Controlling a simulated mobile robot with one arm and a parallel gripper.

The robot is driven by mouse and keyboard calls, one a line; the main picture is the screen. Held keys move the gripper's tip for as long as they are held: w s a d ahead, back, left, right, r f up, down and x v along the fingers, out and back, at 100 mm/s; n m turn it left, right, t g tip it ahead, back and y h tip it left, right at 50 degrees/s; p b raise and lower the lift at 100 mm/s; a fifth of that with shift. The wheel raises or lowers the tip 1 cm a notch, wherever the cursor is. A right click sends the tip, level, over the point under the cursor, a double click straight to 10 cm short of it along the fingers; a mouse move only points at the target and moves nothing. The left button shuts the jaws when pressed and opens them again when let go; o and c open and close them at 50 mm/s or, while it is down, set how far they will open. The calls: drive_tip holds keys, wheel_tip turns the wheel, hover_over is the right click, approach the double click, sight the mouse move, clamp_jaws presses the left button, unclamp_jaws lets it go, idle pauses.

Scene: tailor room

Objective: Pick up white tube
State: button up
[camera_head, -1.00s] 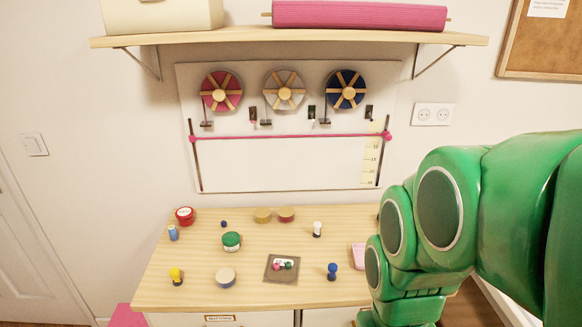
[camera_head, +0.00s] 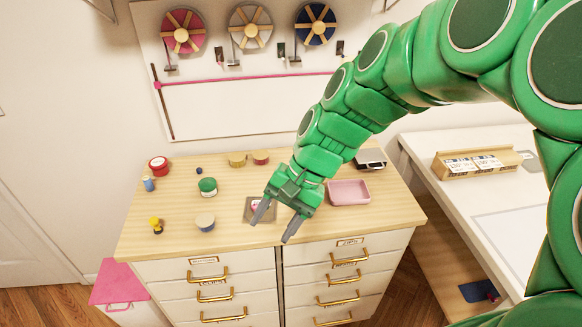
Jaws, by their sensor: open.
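No white tube shows now; a small white upright piece stood at the right middle of the tabletop earlier, and my arm covers that spot now. My gripper (camera_head: 277,220) is open, with its two grey fingers apart and pointing down over the front of the wooden tabletop (camera_head: 180,235). Nothing shows between the fingers. The left finger overlaps the small dark mat (camera_head: 249,216) with pink bits on it.
A green jar (camera_head: 208,187), a beige round tin (camera_head: 204,222), a yellow piece (camera_head: 156,226), a red tin (camera_head: 158,166) and a blue piece (camera_head: 149,184) stand left. A pink tray (camera_head: 349,193) lies right. A white desk (camera_head: 470,205) stands beside the drawers.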

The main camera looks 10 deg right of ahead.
drive_tip(key=w+f+m+t+y, duration=0.25)
drive_tip(key=w+m, duration=0.25)
drive_tip(key=w, duration=0.6)
drive_tip(key=w+f+m+t+y, duration=0.1)
drive_tip(key=w+f+m+y, duration=0.3)
drive_tip(key=w, duration=0.8)
drive_tip(key=w+d+f+m+t, duration=0.1)
drive_tip(key=w+d+f+m, duration=0.2)
drive_tip(key=w+d, duration=0.1)
drive_tip(key=w+d+f+m+t+h, duration=0.1)
drive_tip(key=w+d+f+m+t, duration=0.1)
drive_tip(key=w+d+f+m, duration=0.2)
drive_tip(key=w+d+f+m+t, duration=0.2)
drive_tip(key=w+d+f+m, duration=0.2)
drive_tip(key=d, duration=0.2)
drive_tip(key=shift+w+d+f+t+h, duration=0.1)
drive_tip(key=shift+w+d+t+h, duration=0.05)
drive_tip(key=shift+w+t+h, duration=0.1)
drive_tip(key=shift+x, duration=3.85)
drive_tip(key=shift+s, duration=0.1)
drive_tip(key=c, duration=1)
drive_tip(key=shift+r, duration=0.3)
